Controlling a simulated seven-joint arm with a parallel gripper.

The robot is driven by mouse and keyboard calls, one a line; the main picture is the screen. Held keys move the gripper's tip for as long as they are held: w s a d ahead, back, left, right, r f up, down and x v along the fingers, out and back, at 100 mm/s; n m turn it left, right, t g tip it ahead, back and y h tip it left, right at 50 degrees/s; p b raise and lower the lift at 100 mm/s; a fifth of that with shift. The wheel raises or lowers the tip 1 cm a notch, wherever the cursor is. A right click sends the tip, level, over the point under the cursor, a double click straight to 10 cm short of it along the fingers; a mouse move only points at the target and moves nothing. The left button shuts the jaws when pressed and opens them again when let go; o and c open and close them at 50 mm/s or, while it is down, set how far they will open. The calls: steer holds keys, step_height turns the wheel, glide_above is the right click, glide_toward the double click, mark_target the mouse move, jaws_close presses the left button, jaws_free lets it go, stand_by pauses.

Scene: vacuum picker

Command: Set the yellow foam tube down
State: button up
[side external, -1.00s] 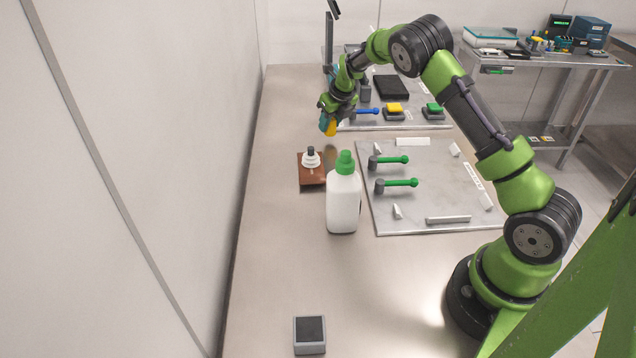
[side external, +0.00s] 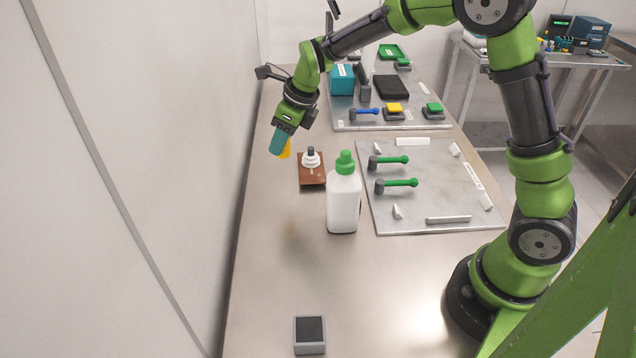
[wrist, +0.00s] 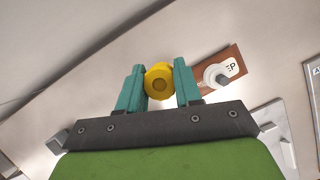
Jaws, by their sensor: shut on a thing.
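The yellow foam tube (wrist: 159,81) is held between the two teal fingers of my gripper (wrist: 158,90) in the wrist view, its round end facing the camera. In the side view my gripper (side external: 280,146) is in the air at the left part of the steel bench, left of the brown board. A strip of the yellow tube (side external: 286,150) shows beside the teal finger, and the rest is hidden. The tube appears clear of the bench top.
A brown board (side external: 312,182) with a white and grey fitting (side external: 311,159) is right of my gripper. A white bottle with green cap (side external: 343,200) stands nearer the camera. A grey plate (side external: 430,205) with green-handled levers lies right. The front-left bench is clear up to a small grey box (side external: 309,336).

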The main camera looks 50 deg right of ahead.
steer(key=s+a+f+n+g+y, duration=0.1)
steer(key=s+a+f+n+g, duration=0.1)
steer(key=s+a+n, duration=0.6)
steer(key=s+a+f+n+g+y, duration=0.2)
steer(key=s+a+n, duration=0.35)
steer(key=s, duration=0.35)
steer(key=shift+m, duration=0.25)
steer(key=f, duration=0.7)
steer(key=shift+s+a+f, duration=0.15)
steer(key=shift+a, duration=0.15)
steer(key=o, duration=1)
steer(key=shift+f, duration=0.1)
